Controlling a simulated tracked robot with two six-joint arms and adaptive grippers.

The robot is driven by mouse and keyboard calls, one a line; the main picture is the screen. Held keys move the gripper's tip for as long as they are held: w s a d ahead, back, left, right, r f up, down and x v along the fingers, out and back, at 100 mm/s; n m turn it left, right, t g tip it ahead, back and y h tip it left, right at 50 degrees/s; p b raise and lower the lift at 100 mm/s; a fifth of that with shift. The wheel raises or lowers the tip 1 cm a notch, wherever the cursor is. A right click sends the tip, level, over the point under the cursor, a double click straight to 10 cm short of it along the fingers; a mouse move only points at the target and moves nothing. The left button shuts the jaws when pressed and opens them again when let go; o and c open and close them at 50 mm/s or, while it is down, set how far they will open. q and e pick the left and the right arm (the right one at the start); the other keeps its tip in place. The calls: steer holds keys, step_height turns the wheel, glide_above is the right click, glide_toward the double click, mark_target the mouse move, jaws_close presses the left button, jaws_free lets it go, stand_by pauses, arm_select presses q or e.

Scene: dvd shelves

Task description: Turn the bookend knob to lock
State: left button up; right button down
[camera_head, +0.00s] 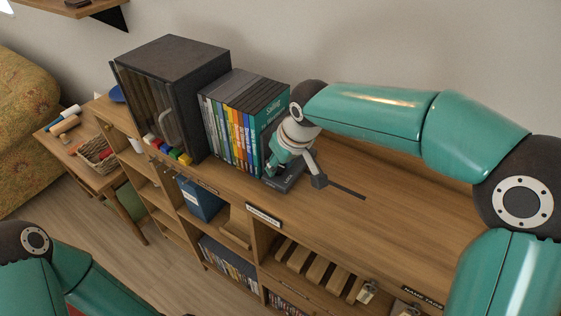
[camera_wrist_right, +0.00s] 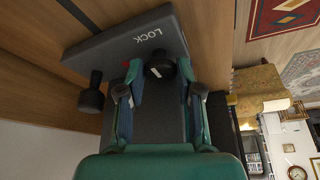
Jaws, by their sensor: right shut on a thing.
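The dark grey bookend (camera_head: 287,183) stands on the shelf top at the right end of the DVD row. My right gripper (camera_head: 274,168) reaches down over its base from the right. In the right wrist view, the bookend's base (camera_wrist_right: 110,50) carries the white word LOCK and a small red mark. The dark knob (camera_wrist_right: 160,69), with a white mark on it, sits between my right gripper's fingertips (camera_wrist_right: 160,80), which are shut on it. The white mark does not point clearly at LOCK. My left arm shows at the lower left of the head view; its gripper is out of view.
The DVDs (camera_head: 240,120) stand upright between the bookend and a dark glass-fronted cabinet (camera_head: 170,90). Labelled compartments lie below the front edge.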

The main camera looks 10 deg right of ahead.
steer(key=c, duration=0.8)
jaws_free()
steer(key=shift+o, duration=0.2)
steer(key=v, duration=1.2)
